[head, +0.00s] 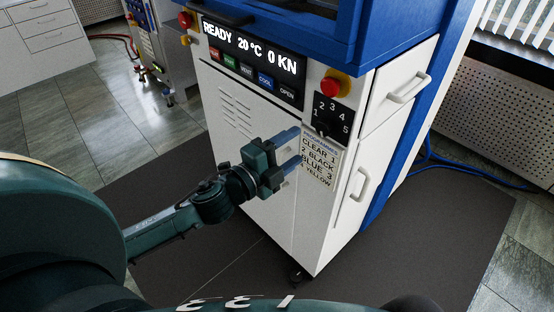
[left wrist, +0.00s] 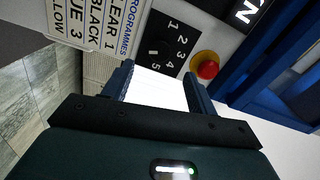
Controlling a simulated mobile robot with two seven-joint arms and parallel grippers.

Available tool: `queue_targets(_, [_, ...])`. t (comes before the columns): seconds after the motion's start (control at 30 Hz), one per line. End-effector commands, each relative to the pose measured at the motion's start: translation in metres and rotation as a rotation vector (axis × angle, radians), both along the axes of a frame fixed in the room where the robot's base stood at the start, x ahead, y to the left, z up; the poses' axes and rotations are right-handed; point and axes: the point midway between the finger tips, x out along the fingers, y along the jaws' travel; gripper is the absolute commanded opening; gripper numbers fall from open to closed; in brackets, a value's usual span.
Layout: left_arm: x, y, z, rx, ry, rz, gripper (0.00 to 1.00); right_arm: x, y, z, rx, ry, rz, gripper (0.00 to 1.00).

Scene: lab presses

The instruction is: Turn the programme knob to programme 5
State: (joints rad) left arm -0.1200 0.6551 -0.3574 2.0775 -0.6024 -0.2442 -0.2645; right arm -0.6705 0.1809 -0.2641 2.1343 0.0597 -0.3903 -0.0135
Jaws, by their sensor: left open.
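The programme knob (head: 321,128) is a small dark knob on a black dial plate with the numbers 1 to 5, on the right of the press front. It shows dimly in the left wrist view (left wrist: 156,46), dark on dark, so I cannot tell which number it points to. My left gripper (head: 298,147) is open and empty, its blue-grey fingers pointing at the press front just left of and below the dial. In the left wrist view the fingertips (left wrist: 160,74) stand apart below the dial plate, with the knob roughly between their lines. The fingers do not appear to touch the knob.
A red emergency button (head: 336,83) on a yellow base sits just above the dial. A programme label (head: 319,160) is below it. The display (head: 252,46) reads READY, 20 °C, 0 KN, above a row of buttons (head: 250,76). Drawer handles (head: 409,88) are on the right side.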

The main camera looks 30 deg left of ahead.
Motion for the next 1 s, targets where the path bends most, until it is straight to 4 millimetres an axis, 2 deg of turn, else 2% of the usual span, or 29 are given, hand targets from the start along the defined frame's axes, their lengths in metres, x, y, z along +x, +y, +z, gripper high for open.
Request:
queue_targets(0.1, [-0.018,0.006,-0.002,0.001,0.002,-0.001,0.58,0.0,0.0,-0.004,0.006,-0.001,-0.002,0.0])
queue_targets(0.3, [-0.034,0.013,-0.001,0.001,0.001,0.0,0.58,0.0,0.0,-0.005,0.016,0.0,-0.006,0.0])
queue_targets(0.9, [-0.038,0.014,0.0,0.0,0.0,0.0,0.58,0.0,0.001,-0.002,0.024,-0.002,-0.011,0.0])
queue_targets(1.0, [-0.042,0.013,-0.007,-0.061,0.05,0.018,0.58,0.0,0.001,0.003,0.022,-0.002,-0.01,0.0])
